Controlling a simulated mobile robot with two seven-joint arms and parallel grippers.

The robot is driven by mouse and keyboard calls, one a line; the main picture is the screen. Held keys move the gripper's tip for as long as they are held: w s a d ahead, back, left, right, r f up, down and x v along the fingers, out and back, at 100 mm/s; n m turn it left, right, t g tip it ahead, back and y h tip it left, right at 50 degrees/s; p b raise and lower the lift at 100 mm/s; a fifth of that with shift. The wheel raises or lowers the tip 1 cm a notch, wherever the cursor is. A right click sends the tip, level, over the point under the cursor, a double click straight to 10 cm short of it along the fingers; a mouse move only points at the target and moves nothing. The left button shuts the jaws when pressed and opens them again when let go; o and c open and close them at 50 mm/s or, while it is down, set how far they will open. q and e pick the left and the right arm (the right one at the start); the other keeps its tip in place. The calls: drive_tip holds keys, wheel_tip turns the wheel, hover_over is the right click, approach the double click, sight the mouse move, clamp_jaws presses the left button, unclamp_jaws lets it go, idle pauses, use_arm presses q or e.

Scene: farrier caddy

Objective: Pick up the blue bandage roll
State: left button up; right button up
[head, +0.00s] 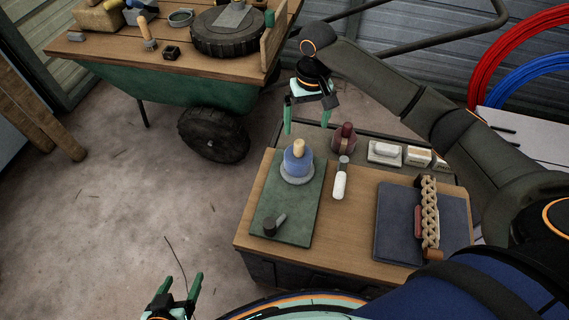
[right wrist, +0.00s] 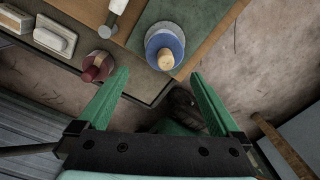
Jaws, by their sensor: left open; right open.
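The blue bandage roll (head: 296,167) stands on a grey round base with a pale wooden peg through its middle, on a green mat (head: 298,218). In the right wrist view the roll (right wrist: 160,38) lies just ahead of the fingertips, near the centre. My right gripper (head: 307,118) is open and empty, above and behind the roll, apart from it; its green fingers (right wrist: 158,75) show in the wrist view. My left gripper (head: 181,284) is open and empty at the bottom left, low beside the wooden-topped caddy (head: 340,245).
A dark red roll on a peg (head: 343,138) stands behind and right of the blue one. A white-handled tool (head: 340,180), boxes (head: 385,152), a dark small item (head: 273,224) and a navy pad (head: 395,225) with a braided rope (head: 429,212) are nearby. A green cart (head: 165,95) stands behind.

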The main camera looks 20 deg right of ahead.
sight(299, 150)
drive_tip(key=shift+w+a+r, duration=0.2)
drive_tip(key=shift+w+a, duration=0.2)
drive_tip(key=shift+a, duration=0.05)
drive_tip(key=shift+a+f+n, duration=0.1)
drive_tip(key=shift+f+n, duration=0.05)
drive_tip(key=shift+n, duration=0.15)
wheel_tip(299, 150, down, 6)
drive_tip(key=shift+r+b, duration=0.2)
drive_tip(key=shift+b, duration=0.7)
drive_tip(key=shift+f, duration=0.55)
wheel_tip(299, 150, down, 5)
drive_tip(key=shift+f+b, duration=0.1)
drive_tip(key=shift+b, duration=0.75)
drive_tip(key=c, duration=1.5)
